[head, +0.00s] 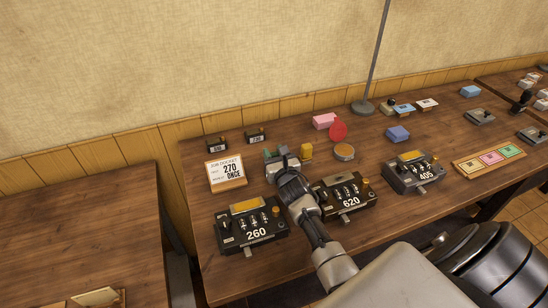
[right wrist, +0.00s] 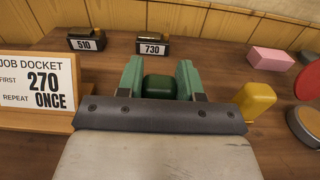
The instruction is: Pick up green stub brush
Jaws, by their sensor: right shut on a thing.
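The green stub brush (right wrist: 159,87) shows in the right wrist view as a small dark green block between the two lighter green fingers of my right gripper (right wrist: 159,82). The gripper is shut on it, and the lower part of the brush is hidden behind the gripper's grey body. In the head view my right gripper (head: 277,153) is at the back of the table, right of the job docket (head: 226,173). I cannot tell whether the brush touches the table. My left gripper is not in view.
A yellow block (right wrist: 256,101) stands close to the gripper's right. Small blocks marked 510 (right wrist: 86,40) and 730 (right wrist: 152,46) stand behind. Number presses 260 (head: 250,226) and 620 (head: 345,195) flank my arm in front. A round tin (head: 344,152) sits farther right.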

